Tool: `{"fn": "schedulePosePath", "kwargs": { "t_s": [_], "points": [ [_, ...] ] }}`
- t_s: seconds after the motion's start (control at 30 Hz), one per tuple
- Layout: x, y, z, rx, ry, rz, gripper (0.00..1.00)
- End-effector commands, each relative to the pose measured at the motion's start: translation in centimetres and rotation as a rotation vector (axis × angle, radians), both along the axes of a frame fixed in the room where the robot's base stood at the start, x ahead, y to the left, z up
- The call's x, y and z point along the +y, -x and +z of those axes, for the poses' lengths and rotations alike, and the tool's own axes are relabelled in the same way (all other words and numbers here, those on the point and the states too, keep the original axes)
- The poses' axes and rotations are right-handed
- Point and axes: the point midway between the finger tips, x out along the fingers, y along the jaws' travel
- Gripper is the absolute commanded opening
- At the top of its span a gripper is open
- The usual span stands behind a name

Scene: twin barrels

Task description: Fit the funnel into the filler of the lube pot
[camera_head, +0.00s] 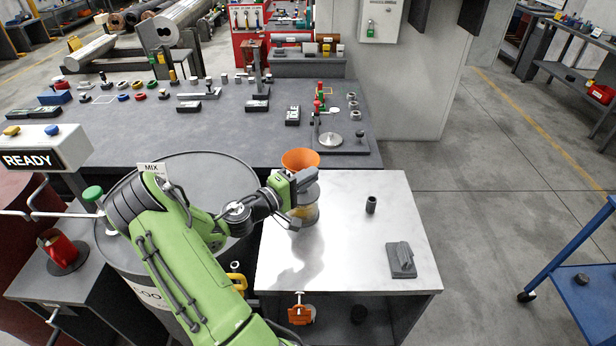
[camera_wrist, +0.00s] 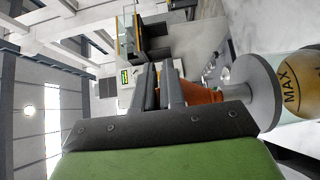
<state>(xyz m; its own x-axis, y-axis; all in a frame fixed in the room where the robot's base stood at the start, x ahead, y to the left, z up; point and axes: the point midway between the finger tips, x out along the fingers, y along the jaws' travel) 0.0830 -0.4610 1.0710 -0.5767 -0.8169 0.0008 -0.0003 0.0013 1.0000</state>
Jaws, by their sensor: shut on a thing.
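The orange funnel (camera_head: 300,158) stands mouth up above the lube pot (camera_head: 306,213), near the back left of the pale bench top. My gripper (camera_head: 305,180) is shut on the funnel and hides its lower part in the head view. In the wrist view, which is turned sideways, the funnel (camera_wrist: 203,95) shows behind my fingers (camera_wrist: 160,88). The funnel's narrow end is close to the lid's grey filler (camera_wrist: 228,77). I cannot tell whether it is inside.
A dark upright cylinder (camera_head: 371,205) and a grey block (camera_head: 401,260) stand on the bench (camera_head: 345,265) to the right. A grey drum (camera_head: 205,180) stands left, beneath my arm. A long dark worktable (camera_head: 225,135) with many small parts lies behind.

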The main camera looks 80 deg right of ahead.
Motion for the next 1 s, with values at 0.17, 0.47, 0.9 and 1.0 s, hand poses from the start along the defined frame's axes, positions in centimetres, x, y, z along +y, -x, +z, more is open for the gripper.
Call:
{"fn": "schedulePosePath", "kwargs": {
  "t_s": [0.17,0.47,0.9,1.0],
  "points": [
    [-0.01,-0.01,-0.56,0.001,0.001,0.0,0.0],
    [0.0,-0.01,-1.18,0.0,0.0,0.0,0.12],
    [0.05,-0.06,-1.12,-0.001,-0.001,0.001,0.39],
    [0.73,-0.66,-1.16,-0.001,-0.002,0.003,0.39]
  ]
}}
